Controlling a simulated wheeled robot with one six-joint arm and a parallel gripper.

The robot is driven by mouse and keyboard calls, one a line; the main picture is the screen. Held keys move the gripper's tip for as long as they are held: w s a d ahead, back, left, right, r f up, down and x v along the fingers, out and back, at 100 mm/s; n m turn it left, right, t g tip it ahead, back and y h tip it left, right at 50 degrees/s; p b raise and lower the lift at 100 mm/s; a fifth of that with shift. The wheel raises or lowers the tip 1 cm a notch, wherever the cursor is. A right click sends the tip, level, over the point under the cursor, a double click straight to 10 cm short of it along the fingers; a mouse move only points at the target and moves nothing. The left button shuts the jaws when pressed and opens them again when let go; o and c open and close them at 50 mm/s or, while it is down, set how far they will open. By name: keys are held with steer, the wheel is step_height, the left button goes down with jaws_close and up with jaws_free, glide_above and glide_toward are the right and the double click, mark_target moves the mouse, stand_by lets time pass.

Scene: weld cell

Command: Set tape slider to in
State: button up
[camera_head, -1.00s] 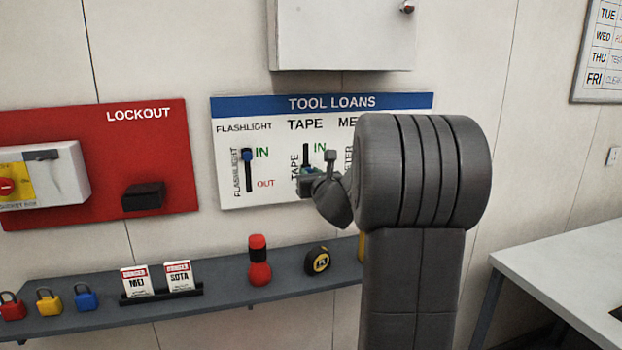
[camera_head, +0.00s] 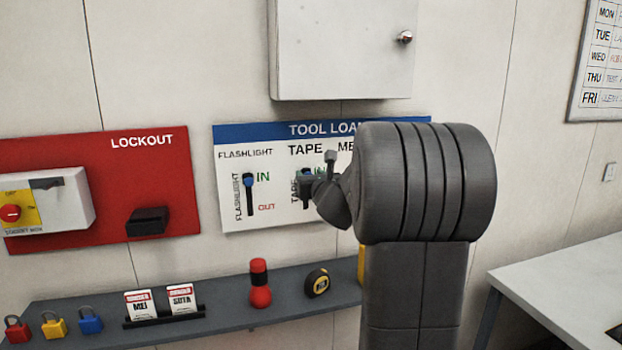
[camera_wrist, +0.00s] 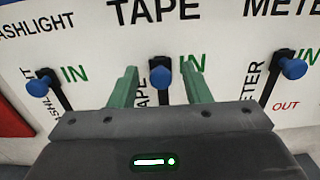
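The tape slider's blue knob (camera_wrist: 161,76) sits near the top of its black slot, level with the green IN mark, in the wrist view. My gripper (camera_wrist: 160,68) has its two green fingers on either side of this knob, with a visible gap on each side. In the head view my gripper (camera_head: 305,177) is at the tape slot on the tool loans board (camera_head: 270,216), and my arm hides the board's right part.
The flashlight slider (camera_head: 248,181) is left of the tape slider, its knob up at IN. The meter slider's knob (camera_wrist: 294,69) is on the right, also by IN. A shelf (camera_head: 222,314) below holds a red flashlight (camera_head: 259,283) and a tape measure (camera_head: 317,283).

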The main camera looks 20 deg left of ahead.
steer(key=shift+d+f, duration=0.1)
steer(key=shift+f, duration=0.05)
steer(key=b+v, duration=0.2)
steer(key=v, duration=1.1)
steer(key=shift+s+d, duration=0.15)
steer(key=shift+s, duration=0.15)
steer(key=p+x, duration=0.1)
steer(key=x, duration=1.3)
steer(key=shift+p, duration=0.4)
steer(key=shift+s+d+f, duration=0.1)
